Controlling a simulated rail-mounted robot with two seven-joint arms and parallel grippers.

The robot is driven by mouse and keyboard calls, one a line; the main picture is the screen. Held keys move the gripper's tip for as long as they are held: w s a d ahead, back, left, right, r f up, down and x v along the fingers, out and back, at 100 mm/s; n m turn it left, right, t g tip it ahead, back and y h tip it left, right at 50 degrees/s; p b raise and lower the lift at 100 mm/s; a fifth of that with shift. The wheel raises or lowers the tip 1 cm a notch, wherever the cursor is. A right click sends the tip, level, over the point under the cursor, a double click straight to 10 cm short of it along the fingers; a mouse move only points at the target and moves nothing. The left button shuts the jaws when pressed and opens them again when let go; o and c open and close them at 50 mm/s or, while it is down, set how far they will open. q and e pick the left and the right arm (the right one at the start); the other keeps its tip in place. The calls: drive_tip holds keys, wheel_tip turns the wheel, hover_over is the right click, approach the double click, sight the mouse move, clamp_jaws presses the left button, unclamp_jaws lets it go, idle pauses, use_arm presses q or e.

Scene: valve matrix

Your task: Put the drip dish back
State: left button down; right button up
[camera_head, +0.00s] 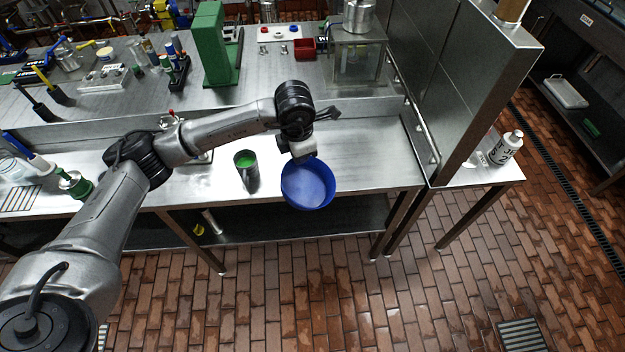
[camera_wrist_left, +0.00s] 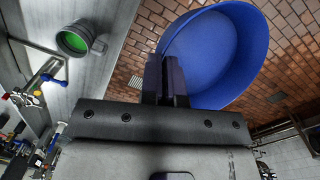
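The drip dish, a round blue bowl (camera_head: 308,186), is at the front edge of the steel bench in the head view, overlapping that edge in the picture. It fills the upper right of the left wrist view (camera_wrist_left: 215,50), with brick floor behind it. My left gripper (camera_head: 303,156) is at the dish's far rim. In the left wrist view its two dark fingers (camera_wrist_left: 166,80) are close together with the rim at their tips; the exact contact is partly hidden. The dish's underside is hidden in the head view. My right gripper is not in view.
A metal cup with a green inside (camera_head: 246,170) stands on the bench (camera_head: 385,150) left of the dish; it also shows in the left wrist view (camera_wrist_left: 75,41). A lower shelf (camera_head: 270,220) is under the bench. A steel partition (camera_head: 470,85) stands to the right. Bench right of the dish is clear.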

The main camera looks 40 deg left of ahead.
use_arm(q)
drive_tip(key=w+a+f+n+t+b, duration=0.2)
drive_tip(key=a+f+n+t+b, duration=0.3)
drive_tip(key=f+n+b, duration=0.6)
drive_tip(key=shift+n+g, duration=0.4)
drive_tip(key=shift+g, duration=0.3)
drive_tip(key=w+a+f, duration=0.2)
drive_tip(key=w, duration=0.1)
drive_tip(key=w+a+f, duration=0.2)
drive_tip(key=a, duration=0.1)
drive_tip(key=w+a+f, duration=0.1)
drive_tip(key=w+a, duration=0.2)
drive_tip(key=shift+w+f, duration=0.3)
drive_tip(key=shift+f, duration=2.1)
drive_tip(key=c, duration=1.8)
unclamp_jaws()
drive_tip(key=o, duration=0.5)
drive_tip(key=shift+c, duration=0.2)
drive_tip(key=shift+a, duration=0.1)
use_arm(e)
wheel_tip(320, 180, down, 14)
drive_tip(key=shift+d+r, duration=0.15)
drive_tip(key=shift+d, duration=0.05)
